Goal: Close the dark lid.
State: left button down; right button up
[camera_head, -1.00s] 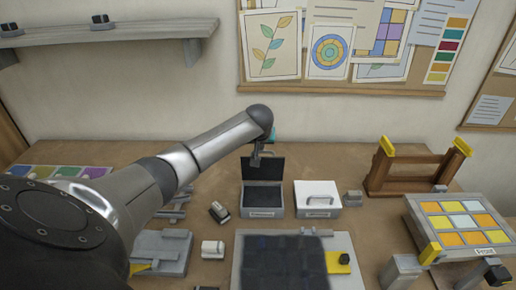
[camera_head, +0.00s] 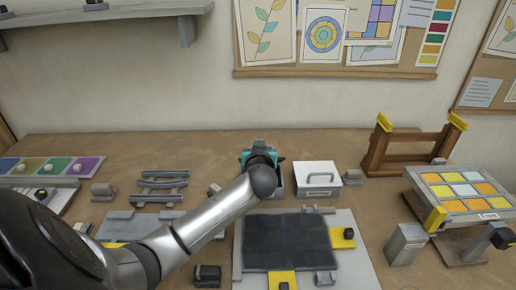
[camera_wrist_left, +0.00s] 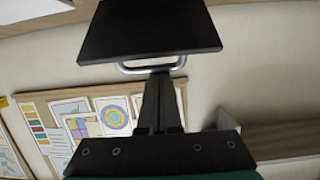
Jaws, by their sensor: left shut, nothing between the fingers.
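The dark lid (camera_wrist_left: 150,28) shows in the left wrist view as a flat black plate with a silver handle (camera_wrist_left: 150,68) at its lower edge. My left gripper (camera_wrist_left: 160,82) is shut and empty, with its fingers at the handle; I cannot tell whether they touch it. In the head view my left gripper (camera_head: 262,152) and forearm are over the grey box (camera_head: 281,187) that bears the lid. They hide the lid and most of the box there, so the lid's angle cannot be read. My right gripper is not in view.
A white lidded box (camera_head: 318,181) stands close to the right of the dark-lidded box. A wooden rack (camera_head: 400,150) and a tilted colour-tile panel (camera_head: 462,206) are at right. A dark pane (camera_head: 290,240) lies on a board in front. Small grey fixtures are at left.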

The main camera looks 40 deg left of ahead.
pick_arm(q)
jog(key=shift+s+d+f+t+y+b, duration=0.3)
jog(key=shift+s+d+f+b, duration=0.3)
jog(key=shift+b, duration=0.9)
jog(key=shift+s+d+f+t+y+b, duration=0.35)
jog(key=shift+s+f+b, duration=0.35)
jog(key=shift+b, duration=0.8)
jog(key=shift+s+d+f+t+y+b, duration=0.15)
jog(key=shift+s+d+f+t+b, duration=0.4)
jog(key=shift+b, duration=0.95)
jog(key=shift+f, duration=0.25)
jog(key=shift+r, duration=0.1)
